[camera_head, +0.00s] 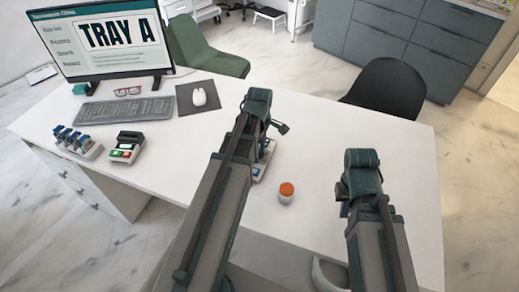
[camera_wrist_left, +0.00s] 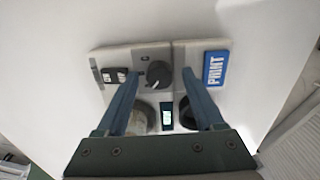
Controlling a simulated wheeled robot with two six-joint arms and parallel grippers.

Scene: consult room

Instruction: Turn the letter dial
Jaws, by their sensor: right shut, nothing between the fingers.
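The dial is a dark round knob (camera_wrist_left: 158,74) on a light panel device (camera_wrist_left: 112,58) with a blue PRINT button (camera_wrist_left: 216,68). My left gripper (camera_wrist_left: 161,74) is open above it, one finger on each side of the knob in the left wrist view; I cannot tell whether they touch it. Round parts lower on the device are partly hidden by the fingers. In the head view, my left arm hides most of the device (camera_head: 263,165). My right gripper (camera_head: 360,170) is shut and empty over the right part of the desk. The monitor (camera_head: 100,42) reads TRAY A.
An orange-capped bottle (camera_head: 286,193) stands on the white desk (camera_head: 215,125) between my arms. A dark chair (camera_head: 388,88) stands beyond the desk.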

